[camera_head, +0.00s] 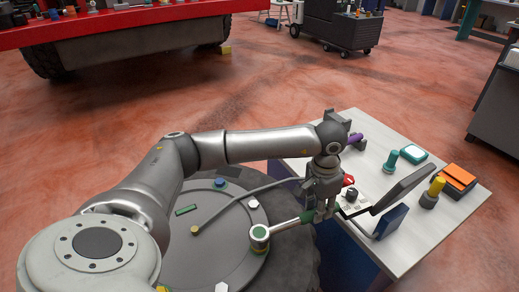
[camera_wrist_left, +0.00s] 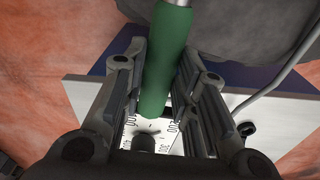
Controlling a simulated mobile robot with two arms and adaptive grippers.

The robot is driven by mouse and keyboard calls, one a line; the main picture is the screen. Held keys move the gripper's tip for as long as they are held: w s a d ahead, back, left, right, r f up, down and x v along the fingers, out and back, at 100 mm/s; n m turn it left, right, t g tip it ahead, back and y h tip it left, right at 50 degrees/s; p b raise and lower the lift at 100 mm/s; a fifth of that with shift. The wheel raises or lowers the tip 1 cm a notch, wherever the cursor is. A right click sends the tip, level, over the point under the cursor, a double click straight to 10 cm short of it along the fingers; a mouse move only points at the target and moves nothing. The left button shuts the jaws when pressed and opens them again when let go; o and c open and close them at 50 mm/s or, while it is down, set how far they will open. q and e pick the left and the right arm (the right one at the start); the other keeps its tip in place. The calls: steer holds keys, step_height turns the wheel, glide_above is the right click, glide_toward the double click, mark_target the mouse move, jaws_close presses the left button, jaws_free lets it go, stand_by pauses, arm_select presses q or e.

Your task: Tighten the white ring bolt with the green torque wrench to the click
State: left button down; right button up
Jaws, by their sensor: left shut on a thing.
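The green torque wrench (camera_head: 285,226) lies low over the grey round wheel disc (camera_head: 215,255), its green-ringed head at the left end and its grip at the right. My left gripper (camera_head: 318,212) is shut on its green handle, which also shows between the fingers in the left wrist view (camera_wrist_left: 166,60). The wrench head hides whatever is under it, so I cannot tell whether it sits on a bolt. One white bolt (camera_head: 254,204) shows on the disc just above the head, another white bolt (camera_head: 221,287) at the bottom edge. My right gripper is out of view.
A blue bolt (camera_head: 220,183), a green bar (camera_head: 186,210) and a grey rod with a yellowish end (camera_head: 195,230) are on the disc.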

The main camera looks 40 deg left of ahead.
arm_select(q)
steer(key=shift+w+a+n, duration=0.2)
steer(key=shift+a+n, duration=0.3)
steer(key=shift+a, duration=0.25)
steer(key=c, duration=1.8)
jaws_free()
steer(key=shift+c, duration=0.2)
jaws_close()
steer(key=shift+r, duration=0.1)
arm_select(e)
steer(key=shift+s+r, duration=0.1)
arm_select(q)
steer(key=shift+w+a+r, duration=0.1)
steer(key=shift+a+r, duration=0.05)
steer(key=shift+a, duration=0.05)
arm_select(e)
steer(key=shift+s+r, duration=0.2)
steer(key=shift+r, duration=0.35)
arm_select(q)
steer(key=shift+b, duration=0.35)
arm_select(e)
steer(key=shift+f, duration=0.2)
